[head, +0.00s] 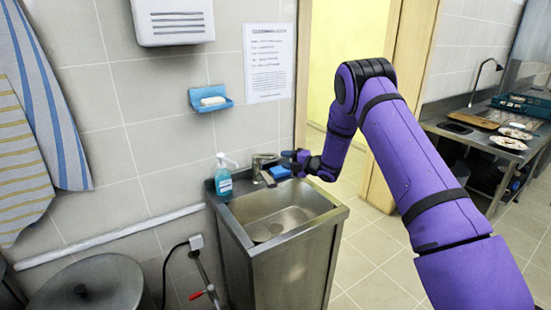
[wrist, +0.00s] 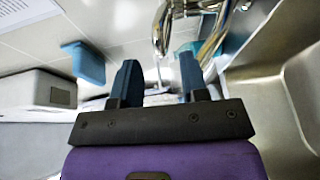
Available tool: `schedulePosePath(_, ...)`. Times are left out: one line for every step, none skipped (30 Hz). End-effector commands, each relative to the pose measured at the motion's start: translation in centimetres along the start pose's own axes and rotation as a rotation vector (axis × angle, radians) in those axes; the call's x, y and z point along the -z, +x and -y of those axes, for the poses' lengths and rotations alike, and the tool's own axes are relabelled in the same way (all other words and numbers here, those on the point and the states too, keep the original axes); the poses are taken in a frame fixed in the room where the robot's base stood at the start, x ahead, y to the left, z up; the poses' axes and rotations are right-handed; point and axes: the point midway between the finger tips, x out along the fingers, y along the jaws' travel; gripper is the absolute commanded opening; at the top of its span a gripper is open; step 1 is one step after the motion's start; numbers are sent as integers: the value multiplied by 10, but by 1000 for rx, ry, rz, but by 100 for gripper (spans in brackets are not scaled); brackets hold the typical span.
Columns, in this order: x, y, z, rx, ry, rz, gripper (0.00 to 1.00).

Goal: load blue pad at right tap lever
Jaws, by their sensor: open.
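The chrome tap (head: 262,160) stands at the back edge of the steel sink (head: 275,222). It also shows in the wrist view (wrist: 213,42), curving just beyond my fingertips, with its upper part cut off. I cannot make out its right lever clearly. My gripper (head: 281,163) is beside the tap on its right and points left in the head view. It is open, with nothing between its two blue fingers (wrist: 158,72). The right finger's blue pad (wrist: 191,74) is close to the chrome; I cannot tell whether they touch. No separate blue pad stands out.
A soap bottle (head: 224,178) stands left of the tap. A blue soap dish (head: 211,100) hangs on the wall above; it shows in the wrist view (wrist: 85,62). A doorway lies behind my arm. A counter with dishes (head: 508,138) is at right.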

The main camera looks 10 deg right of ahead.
Motion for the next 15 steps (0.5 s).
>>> schedulePosePath(0, 10, 0, -1, -2, -2, 41)
schedulePosePath(1, 15, 0, 0, -2, -2, 41)
schedulePosePath(1, 22, 0, 0, -1, -3, 41)
schedulePosePath(1, 26, 0, 0, -1, -3, 41)
schedulePosePath(1, 30, 0, -1, 0, -2, 41)
schedulePosePath(0, 35, 0, 0, -1, -1, 41)
schedulePosePath(0, 38, 0, 0, -1, -1, 41)
schedulePosePath(0, 41, 0, 0, 0, -1, 41)
schedulePosePath(0, 45, 0, 0, -1, -1, 41)
schedulePosePath(0, 47, 0, 0, -1, -1, 41)
schedulePosePath(0, 49, 0, 0, 0, 0, 41)
schedulePosePath(0, 51, 0, 0, 0, 0, 41)
schedulePosePath(0, 52, 0, 0, 0, 0, 41)
schedulePosePath(0, 53, 0, 1, 0, 0, 41)
schedulePosePath(0, 54, 0, 0, 0, 0, 41)
